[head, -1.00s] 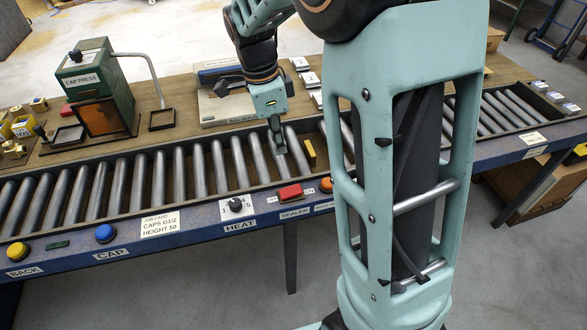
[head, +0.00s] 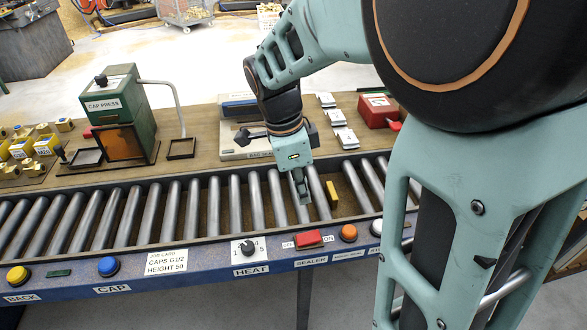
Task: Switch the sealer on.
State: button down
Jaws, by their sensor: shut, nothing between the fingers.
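The sealer switch is a red rocker (head: 309,238) on the blue front rail, above the label SEALER (head: 311,262). Small OFF and ON markings flank it; its position is too small to tell. My gripper (head: 303,198) is shut and empty, pointing down above the rollers, behind and a little above the red rocker in the picture. It appears apart from the rocker. The bag sealer (head: 245,150), a pale machine with a blue top, stands on the bench behind my gripper and is partly hidden by my arm.
The rail also carries a heat knob (head: 247,248), an orange button (head: 348,233), a blue button (head: 109,266) and a yellow button (head: 17,275). A yellow block (head: 332,194) stands right of my gripper. The green cap press (head: 122,115) is at left.

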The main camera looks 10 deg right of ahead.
aim_at(314, 234)
jog(key=f, duration=0.4)
jog(key=d+f, duration=0.1)
jog(key=f, duration=0.3)
jog(key=d+f+b, duration=0.1)
jog(key=f, duration=0.3)
jog(key=shift+d+f, duration=0.25)
jog(key=shift+f, duration=0.05)
